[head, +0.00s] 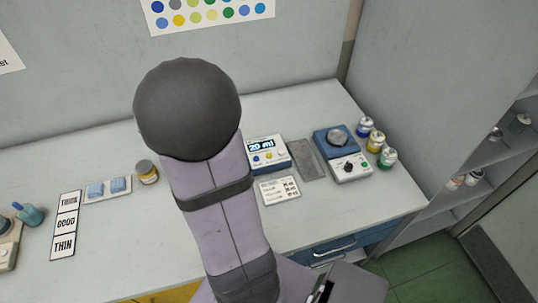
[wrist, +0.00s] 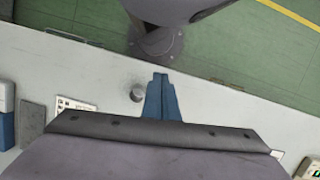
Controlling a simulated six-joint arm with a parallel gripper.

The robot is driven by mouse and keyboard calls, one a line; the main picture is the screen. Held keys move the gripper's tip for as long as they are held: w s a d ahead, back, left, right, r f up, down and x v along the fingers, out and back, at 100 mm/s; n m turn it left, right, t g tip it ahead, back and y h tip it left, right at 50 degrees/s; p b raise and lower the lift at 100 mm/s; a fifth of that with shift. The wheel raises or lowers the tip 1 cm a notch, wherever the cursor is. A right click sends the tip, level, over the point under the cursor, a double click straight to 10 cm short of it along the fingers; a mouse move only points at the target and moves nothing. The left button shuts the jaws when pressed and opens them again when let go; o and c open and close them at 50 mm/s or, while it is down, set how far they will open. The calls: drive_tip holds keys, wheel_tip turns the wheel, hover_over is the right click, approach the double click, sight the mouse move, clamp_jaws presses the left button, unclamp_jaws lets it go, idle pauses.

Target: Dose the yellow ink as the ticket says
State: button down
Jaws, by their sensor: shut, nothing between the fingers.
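The blue and white dosing unit (head: 268,157) stands on the bench right of my arm in the head view. Its display reads "20 ml", and it has yellow and blue buttons. A white printed ticket (head: 280,191) lies in front of it; its lines are too small to read. The ticket also shows at the left in the wrist view (wrist: 77,104). A jar with a yellow band (head: 147,172) stands left of my arm. My gripper (wrist: 160,77) shows in the wrist view with its blue fingers shut and empty, above the bench. My arm hides it in the head view.
A grey plate (head: 307,159) and a blue and white machine with a dial (head: 342,152) stand right of the unit. Blue, yellow and green-labelled cans (head: 376,142) stand beyond. A THICK/GOOD/THIN card (head: 66,225) lies left.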

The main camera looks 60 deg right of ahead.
drive_tip(key=s+d+f+m+t, duration=0.1)
drive_tip(key=d+f+m+t, duration=0.1)
drive_tip(key=d+m, duration=0.3)
drive_tip(key=s+d+f+m+t+y, duration=0.1)
drive_tip(key=d+f+m, duration=0.4)
drive_tip(key=d, duration=0.5)
drive_tip(key=s+d+f+m+t, duration=0.1)
drive_tip(key=d+f+m+t, duration=0.2)
drive_tip(key=d, duration=0.5)
drive_tip(key=shift+s+d+f+m+y, duration=0.2)
drive_tip(key=shift+f+m, duration=0.15)
drive_tip(key=shift+m, duration=0.3)
drive_tip(key=shift+s+d+f+m+y, duration=0.1)
drive_tip(key=shift+f+m+y, duration=0.15)
drive_tip(key=shift+m, duration=0.4)
drive_tip(key=w+d+r+m+t+h, duration=0.25)
drive_tip(key=w+d, duration=0.25)
drive_tip(key=d, duration=0.4)
wheel_tip(320, 180, up, 7)
drive_tip(key=m+t+h, duration=0.1)
drive_tip(key=m+t, duration=0.1)
drive_tip(key=t, duration=0.1)
hover_over(269, 155)
drive_tip(key=s, duration=0.1)
drive_tip(key=shift+s+m, duration=0.1)
drive_tip(key=shift+m, duration=0.15)
drive_tip(key=shift+f, duration=0.3)
